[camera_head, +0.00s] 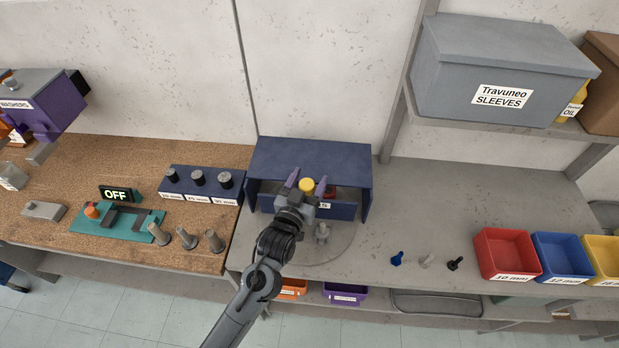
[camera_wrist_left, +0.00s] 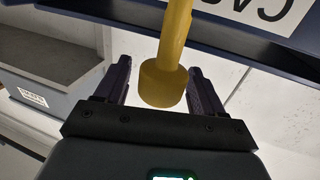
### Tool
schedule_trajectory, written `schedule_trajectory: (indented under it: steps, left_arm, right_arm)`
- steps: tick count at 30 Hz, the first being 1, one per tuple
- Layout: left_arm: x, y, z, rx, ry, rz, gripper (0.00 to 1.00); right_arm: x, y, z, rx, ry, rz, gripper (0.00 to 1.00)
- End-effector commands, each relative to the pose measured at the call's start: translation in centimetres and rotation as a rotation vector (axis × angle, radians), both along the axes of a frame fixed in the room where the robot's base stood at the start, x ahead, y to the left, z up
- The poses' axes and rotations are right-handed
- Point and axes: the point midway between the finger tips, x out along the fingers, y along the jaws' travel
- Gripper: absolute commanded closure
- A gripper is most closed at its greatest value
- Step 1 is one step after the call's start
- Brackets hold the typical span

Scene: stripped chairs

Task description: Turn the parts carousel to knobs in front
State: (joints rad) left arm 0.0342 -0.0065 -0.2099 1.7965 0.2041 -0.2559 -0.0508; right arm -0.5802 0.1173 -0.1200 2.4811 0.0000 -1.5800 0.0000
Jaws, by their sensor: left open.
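The parts carousel shows as a round grey turntable (camera_head: 338,246) partly under a dark blue hood (camera_head: 310,156). A small grey knob-like part (camera_head: 323,233) stands on its front, and something red (camera_head: 330,192) shows inside the hood. My left gripper (camera_head: 307,181) is at the hood's opening, its purple fingers apart. A yellow round-ended post (camera_head: 306,185) lies between the fingers; the left wrist view shows the same post (camera_wrist_left: 162,82) with gaps beside it. My left arm hides part of the turntable and the hood's label. My right gripper is not in view.
A cork-topped bench at left holds a teal fixture (camera_head: 120,222) and a dark blue rack (camera_head: 201,184). Orange and purple bins sit below.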

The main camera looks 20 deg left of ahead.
Motion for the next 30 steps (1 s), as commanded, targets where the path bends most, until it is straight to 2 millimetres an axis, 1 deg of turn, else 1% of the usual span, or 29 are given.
schedule_trajectory:
  steps: [4, 13, 14, 24, 27, 30]
  left_arm:
    - [0.75, -0.02, 0.02, 0.000, 0.000, 0.000, 0.31]
    - [0.88, 0.00, 0.01, 0.000, 0.000, 0.000, 0.31]
    - [0.88, 0.00, 0.01, 0.000, 0.000, 0.000, 0.34]
    - [0.86, 0.00, 0.02, 0.000, 0.000, 0.000, 0.86]
    - [0.86, 0.00, 0.02, 0.000, 0.000, 0.000, 1.00]
    - [0.85, 0.01, 0.02, 0.001, 0.000, 0.000, 1.00]
  right_arm:
    - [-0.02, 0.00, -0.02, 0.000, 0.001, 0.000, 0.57]
    - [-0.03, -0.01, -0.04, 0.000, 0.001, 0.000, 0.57]
    - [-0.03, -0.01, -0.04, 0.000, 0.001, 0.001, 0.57]
    - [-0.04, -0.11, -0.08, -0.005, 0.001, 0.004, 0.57]
    - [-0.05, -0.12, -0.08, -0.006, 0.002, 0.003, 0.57]
    - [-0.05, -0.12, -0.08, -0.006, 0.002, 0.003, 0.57]
